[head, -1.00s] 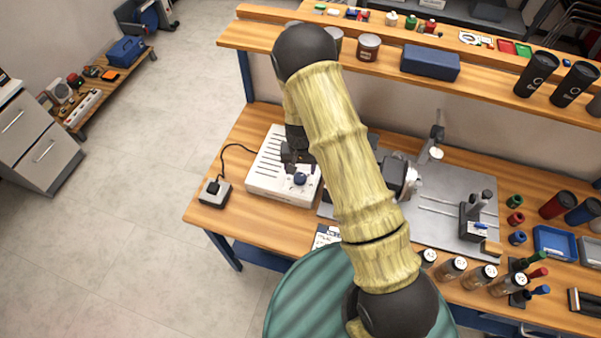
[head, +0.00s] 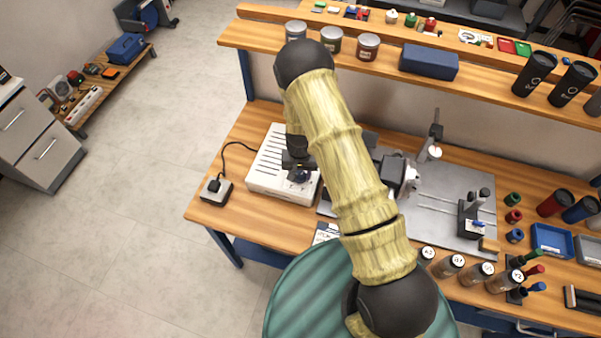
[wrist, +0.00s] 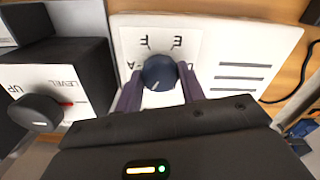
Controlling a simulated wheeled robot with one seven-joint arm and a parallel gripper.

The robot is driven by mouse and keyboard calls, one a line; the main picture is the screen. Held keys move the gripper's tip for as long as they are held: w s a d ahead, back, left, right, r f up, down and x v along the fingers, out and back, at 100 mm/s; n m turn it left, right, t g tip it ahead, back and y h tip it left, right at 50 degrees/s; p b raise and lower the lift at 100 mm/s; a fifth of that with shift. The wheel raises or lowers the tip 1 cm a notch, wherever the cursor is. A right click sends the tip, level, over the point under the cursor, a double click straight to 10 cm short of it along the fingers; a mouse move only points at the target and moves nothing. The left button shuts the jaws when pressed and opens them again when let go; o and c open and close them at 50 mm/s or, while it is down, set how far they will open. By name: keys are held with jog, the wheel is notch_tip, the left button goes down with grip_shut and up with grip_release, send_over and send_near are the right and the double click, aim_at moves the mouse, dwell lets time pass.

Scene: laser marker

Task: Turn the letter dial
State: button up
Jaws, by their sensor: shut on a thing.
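The letter dial is a dark blue round knob (wrist: 158,72) on the white face of a slotted control box (head: 268,170). Letters are printed around it, with E and F clear in the wrist view and others partly covered. My gripper (wrist: 159,90) has one finger on each side of the knob and is shut on it. In the head view my gripper (head: 299,174) is at the front of the box and hides most of the dial.
A dark unit with a LEVEL knob (wrist: 36,112) stands beside the box. A small grey switch block (head: 216,192) with a black cable sits to its left.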

aim_at(300, 175)
jog(key=shift+m+b, duration=0.3)
jog(key=shift+m, duration=0.2)
jog(key=m+b, duration=0.2)
jog(key=m, duration=0.9)
jog(key=shift+b, duration=0.35)
jog(key=o, duration=1)
jog(key=shift+c, duration=0.2)
jog(key=shift+r, duration=0.1)
notch_tip(300, 175, up, 17)
jog(key=b, duration=0.2)
jog(key=shift+r+b, duration=0.15)
jog(key=shift+b, duration=0.2)
